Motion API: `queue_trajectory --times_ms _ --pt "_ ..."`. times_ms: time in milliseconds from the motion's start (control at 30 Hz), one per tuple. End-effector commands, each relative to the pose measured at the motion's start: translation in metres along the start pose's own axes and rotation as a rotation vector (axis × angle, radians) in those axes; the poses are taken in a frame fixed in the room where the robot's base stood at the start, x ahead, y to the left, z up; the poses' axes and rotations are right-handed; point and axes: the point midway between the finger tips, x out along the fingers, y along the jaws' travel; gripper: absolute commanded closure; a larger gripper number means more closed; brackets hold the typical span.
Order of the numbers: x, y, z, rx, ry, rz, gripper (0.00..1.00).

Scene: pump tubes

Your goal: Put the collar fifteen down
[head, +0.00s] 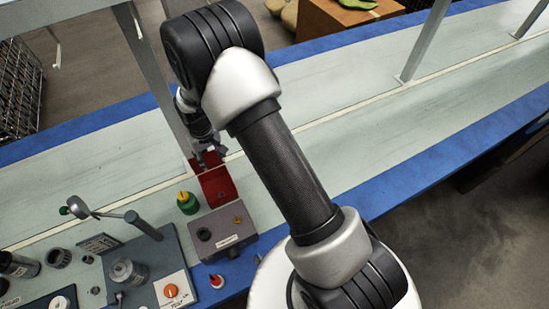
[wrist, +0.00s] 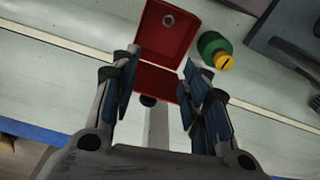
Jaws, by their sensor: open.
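A small grey ring (wrist: 168,19), which may be collar fifteen, lies in the far part of a red two-part tray (wrist: 196,12) in the wrist view. No marking on it can be read. The tray's red surface also shows in the head view (head: 218,188), partly covered by my gripper. My gripper (wrist: 160,72) is open, with its two fingers apart over the near part of the tray and nothing seen between them. The ring is beyond the fingertips, apart from them. In the head view my gripper (head: 209,158) is at the tray's far end.
A green pot with a yellow top (head: 187,202) stands close beside the tray. A grey box with knobs (head: 222,232) and a blue-grey fixture plate with a lever (head: 145,265) stand nearby. A grey post (head: 160,75) rises behind my gripper.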

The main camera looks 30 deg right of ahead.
Motion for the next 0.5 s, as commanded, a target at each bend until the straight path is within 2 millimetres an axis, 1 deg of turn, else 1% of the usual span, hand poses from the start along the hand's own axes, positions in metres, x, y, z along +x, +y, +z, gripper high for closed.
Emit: queue_trajectory --times_ms 33,67,100,167,200,267,300,367,400,467,500 --pt "-0.040 0.006 -0.002 0.009 0.028 0.000 0.58" --pt "-0.059 0.008 0.001 0.013 0.038 0.000 0.58" --pt "-0.083 0.012 0.004 0.020 0.052 0.001 0.58" --pt "-0.119 0.018 0.012 0.029 0.073 0.002 0.58" --pt "-0.141 0.021 0.019 0.034 0.085 0.002 0.58" --pt "-0.173 0.026 0.032 0.043 0.106 0.004 0.58" --pt "-0.194 0.029 0.042 0.050 0.120 0.005 0.58" --pt "-0.222 0.034 0.059 0.059 0.141 0.007 0.58" --pt "-0.239 0.036 0.071 0.064 0.154 0.008 0.58" --pt "-0.263 0.040 0.090 0.074 0.176 0.010 0.58" --pt "-0.278 0.042 0.104 0.080 0.191 0.012 0.58"
